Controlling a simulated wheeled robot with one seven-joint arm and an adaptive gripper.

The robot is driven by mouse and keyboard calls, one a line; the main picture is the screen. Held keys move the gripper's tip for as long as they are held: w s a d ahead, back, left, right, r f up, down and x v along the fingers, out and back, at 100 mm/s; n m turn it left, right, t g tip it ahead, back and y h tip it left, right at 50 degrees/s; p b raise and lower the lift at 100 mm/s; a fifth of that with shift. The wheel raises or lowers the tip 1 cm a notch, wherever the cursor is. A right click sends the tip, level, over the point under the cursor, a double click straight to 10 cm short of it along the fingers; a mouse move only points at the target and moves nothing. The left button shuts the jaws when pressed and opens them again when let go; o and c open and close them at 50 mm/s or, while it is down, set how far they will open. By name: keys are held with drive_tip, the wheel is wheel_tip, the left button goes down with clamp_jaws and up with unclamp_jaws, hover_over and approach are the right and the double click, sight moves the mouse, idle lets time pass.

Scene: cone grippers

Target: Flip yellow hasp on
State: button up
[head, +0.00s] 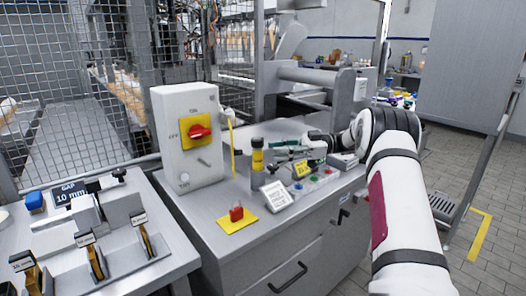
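A white switch box (188,137) stands upright on the grey cabinet top, with a red rotary knob (199,132) on a yellow plate (188,144). A thin yellow strip (232,150) hangs beside the box's right side; I cannot tell if it is the hasp. My gripper (293,148) is right of the box, above the cabinet top, pointing left. Its fingers are small and overlap the clutter, so I cannot tell whether it is open or holds anything.
A yellow-and-black cylinder (257,158) stands between the box and my gripper. A white label stand (276,194), a yellow tag (301,168) and a button panel (310,184) sit near the front edge. A gauge bench (75,262) is at left, wire mesh behind.

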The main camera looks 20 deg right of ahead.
drive_tip(key=shift+v, duration=1)
drive_tip(key=shift+c, duration=0.6)
